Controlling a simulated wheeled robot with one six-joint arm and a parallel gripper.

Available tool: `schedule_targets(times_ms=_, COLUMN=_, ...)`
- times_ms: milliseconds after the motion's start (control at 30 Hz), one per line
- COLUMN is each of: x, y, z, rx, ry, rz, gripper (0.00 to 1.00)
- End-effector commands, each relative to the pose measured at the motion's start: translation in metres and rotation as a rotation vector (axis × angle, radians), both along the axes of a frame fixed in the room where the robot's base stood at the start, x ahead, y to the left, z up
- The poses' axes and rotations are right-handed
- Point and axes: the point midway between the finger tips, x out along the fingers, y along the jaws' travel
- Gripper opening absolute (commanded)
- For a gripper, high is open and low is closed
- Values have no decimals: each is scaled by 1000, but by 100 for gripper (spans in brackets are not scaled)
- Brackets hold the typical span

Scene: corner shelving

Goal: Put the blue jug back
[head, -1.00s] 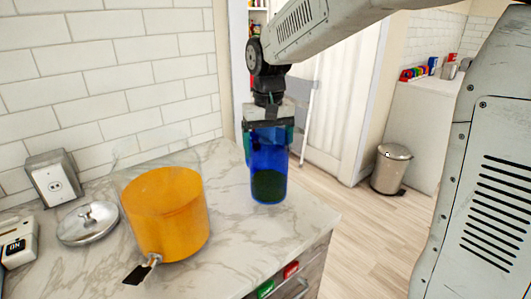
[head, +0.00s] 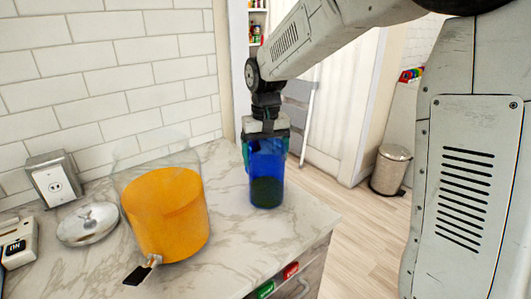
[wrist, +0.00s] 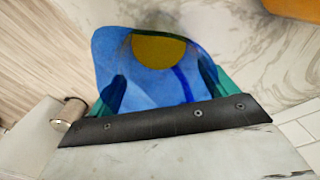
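The blue see-through jug (head: 266,178) is upright over the right part of the marble counter, with dark contents at its bottom in the head view. My gripper (head: 266,145) comes down from above, with its teal fingers on either side of the jug's upper part. It appears shut on the jug. In the wrist view the blue jug (wrist: 150,75) fills the space between the teal fingers (wrist: 160,95), with a yellowish round patch inside. I cannot tell whether the jug's base touches the counter.
A clear dispenser with orange liquid (head: 165,215) and a tap stands left of the jug. The marble counter (head: 235,255) is bare in front. A bin (head: 391,170) stands on the floor.

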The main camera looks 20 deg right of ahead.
Motion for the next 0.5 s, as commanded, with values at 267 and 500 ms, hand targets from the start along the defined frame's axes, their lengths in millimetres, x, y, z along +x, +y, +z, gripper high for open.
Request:
schedule_targets(times_ms=267, x=0, y=0, z=1, rx=0, ry=0, rz=0, gripper=100)
schedule_targets(times_ms=500, x=1, y=0, z=27, rx=1, ry=-4, rz=0, gripper=100)
